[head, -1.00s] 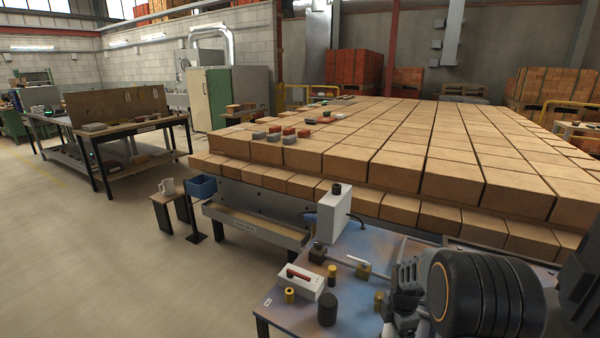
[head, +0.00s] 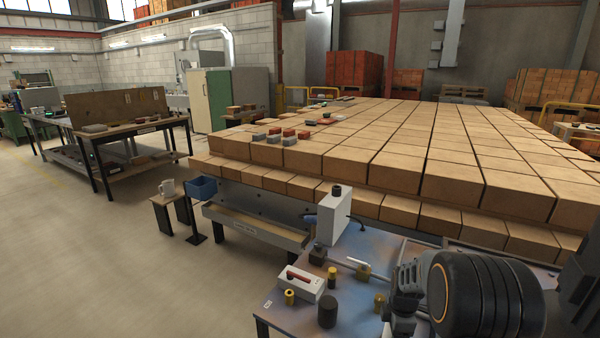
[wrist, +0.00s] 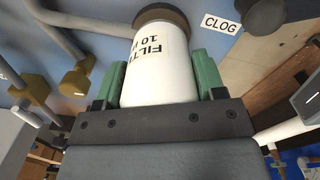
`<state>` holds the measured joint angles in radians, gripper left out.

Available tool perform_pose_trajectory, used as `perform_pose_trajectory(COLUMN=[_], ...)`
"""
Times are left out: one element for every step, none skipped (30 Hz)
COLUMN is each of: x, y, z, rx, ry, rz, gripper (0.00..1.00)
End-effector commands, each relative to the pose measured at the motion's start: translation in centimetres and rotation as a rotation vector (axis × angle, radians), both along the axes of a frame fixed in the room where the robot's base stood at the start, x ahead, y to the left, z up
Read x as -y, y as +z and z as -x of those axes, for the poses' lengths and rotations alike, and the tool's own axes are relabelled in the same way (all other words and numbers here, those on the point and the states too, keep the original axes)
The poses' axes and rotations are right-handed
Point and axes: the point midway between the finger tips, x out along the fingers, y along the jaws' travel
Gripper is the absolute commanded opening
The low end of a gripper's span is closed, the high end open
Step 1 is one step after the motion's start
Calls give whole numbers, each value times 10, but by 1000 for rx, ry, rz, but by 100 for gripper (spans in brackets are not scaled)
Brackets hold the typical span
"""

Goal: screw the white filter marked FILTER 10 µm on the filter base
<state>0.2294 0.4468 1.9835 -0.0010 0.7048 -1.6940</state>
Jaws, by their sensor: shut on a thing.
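The white filter (wrist: 160,72), with "FILTER 10" lettering partly visible, is between the green fingers of my gripper (wrist: 161,82) in the wrist view. The gripper is shut on it. The filter's far end meets a round brown part (wrist: 163,15), which looks like the filter base. I cannot tell whether they touch or are threaded together. In the head view my gripper (head: 402,308) is low at the right, over the blue-grey bench, and the filter cannot be made out there.
A "CLOG" label (wrist: 221,23) is beside the brown part. On the bench stand a white box (head: 334,218), a white case with a red handle (head: 302,283), a dark cylinder (head: 327,312) and several brass-coloured parts.

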Motion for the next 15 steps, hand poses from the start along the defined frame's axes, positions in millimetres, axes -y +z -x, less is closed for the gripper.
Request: perform_pose_trajectory(x=[-2,-2,-2,-2,-2,-2,-2,-2,-2,-2,-2,-2,-2,-2,-2], y=[-8,-8,-8,-8,-8,-8,-8,-8,-8,-8,-8,-8,-8,-8,-8], z=[4,4,4,4,4,4,4,4,4,4,4,4,4,4,4], rx=[-14,-14,-14,-14,-14,-14,-14,-14,-14,-14,-14,-14,-14,-14,-14], ry=[-4,-4,-4,-3,-3,-3,-7,-18,-47,-75,-106,-146,-173,-196,-221], rz=[-6,-6,-6,-6,-6,-6,-6,-6,-6,-5,-6,-6,-6,-5,-6], gripper=[31,31,31,31,31,31,31,31,31,31,31,31,31,31,31])
